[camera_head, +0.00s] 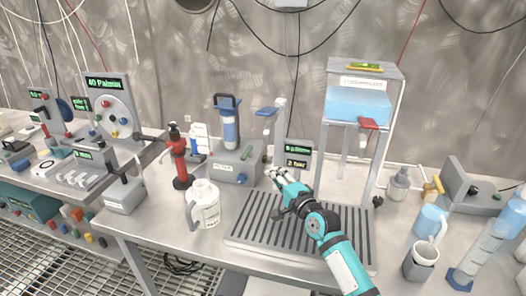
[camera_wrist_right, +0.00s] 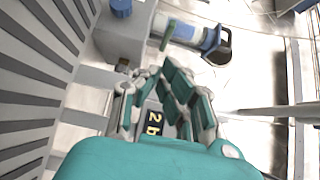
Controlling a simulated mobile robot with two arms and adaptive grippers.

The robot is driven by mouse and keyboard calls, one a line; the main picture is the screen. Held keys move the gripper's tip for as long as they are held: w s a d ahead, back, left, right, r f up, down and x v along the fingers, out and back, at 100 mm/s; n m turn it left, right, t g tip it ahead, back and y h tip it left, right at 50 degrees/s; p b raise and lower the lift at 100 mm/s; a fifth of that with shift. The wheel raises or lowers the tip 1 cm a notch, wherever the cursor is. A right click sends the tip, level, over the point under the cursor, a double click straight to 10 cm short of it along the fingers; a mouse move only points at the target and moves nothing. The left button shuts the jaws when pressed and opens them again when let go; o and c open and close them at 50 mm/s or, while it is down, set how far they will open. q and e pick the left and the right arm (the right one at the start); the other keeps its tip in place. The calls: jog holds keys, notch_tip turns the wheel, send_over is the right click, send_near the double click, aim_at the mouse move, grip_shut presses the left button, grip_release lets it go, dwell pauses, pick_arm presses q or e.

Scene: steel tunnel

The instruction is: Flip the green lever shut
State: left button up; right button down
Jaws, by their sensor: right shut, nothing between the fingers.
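The green lever (camera_head: 246,152) is a small, thin handle on the grey box (camera_head: 226,168) that carries a blue filter cylinder (camera_head: 230,127). In the right wrist view the green lever (camera_wrist_right: 168,35) sticks out from the box (camera_wrist_right: 118,42), beside the cylinder's white and blue body. My right gripper (camera_head: 274,173) is shut and empty, to the right of the box and apart from the lever. In the wrist view its fingers (camera_wrist_right: 148,72) lie below the lever. My left gripper is not in view.
A slotted drain tray (camera_head: 245,230) lies under my right arm. A small display (camera_head: 298,157) stands behind the gripper. A white jug (camera_head: 204,204) and a red pump (camera_head: 180,160) stand to the left. A tall stand with a blue tank (camera_head: 357,104) rises behind, to the right.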

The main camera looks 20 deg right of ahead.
jog(key=shift+w+d+f, duration=0.1)
jog(key=shift+w+d, duration=0.05)
jog(key=shift+w, duration=0.1)
jog(key=b, duration=0.1)
send_near(251, 151)
jog(key=w, duration=0.4)
jog(key=shift+w+a+f, duration=0.1)
jog(key=shift+w+a, duration=0.3)
jog(key=shift+a, duration=0.1)
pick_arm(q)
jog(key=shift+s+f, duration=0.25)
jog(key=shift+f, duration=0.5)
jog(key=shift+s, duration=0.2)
